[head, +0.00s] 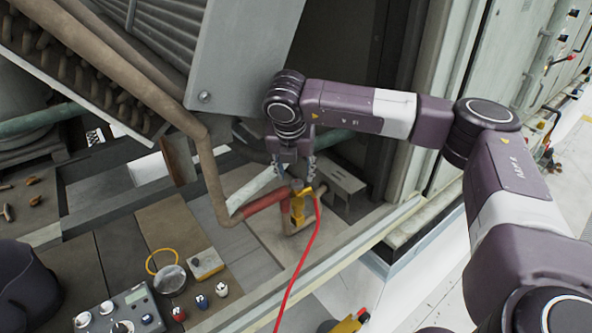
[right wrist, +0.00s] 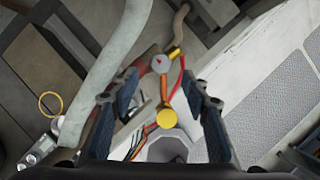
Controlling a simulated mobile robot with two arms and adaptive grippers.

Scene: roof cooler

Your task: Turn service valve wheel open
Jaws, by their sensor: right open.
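My right gripper (head: 293,170) points down over the pipework in the opening below the grey panel. Its two fingers are spread apart, with nothing held between them. In the right wrist view the open gripper (right wrist: 160,88) frames a small grey round part (right wrist: 161,63) near its fingertips. I cannot tell for sure whether this is the valve wheel. A round yellow cap (right wrist: 167,117) shows lower between the fingers. In the head view a yellow fitting (head: 298,207) with a red hose (head: 304,250) sits just below the gripper. My left gripper is not in view.
A brown pipe (head: 212,170) and a red pipe section (head: 265,201) run beside the fitting. A grey panel (head: 240,60) hangs above. A gauge box (head: 130,310), a yellow ring (head: 165,262) and small bottles lie on the floor at lower left.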

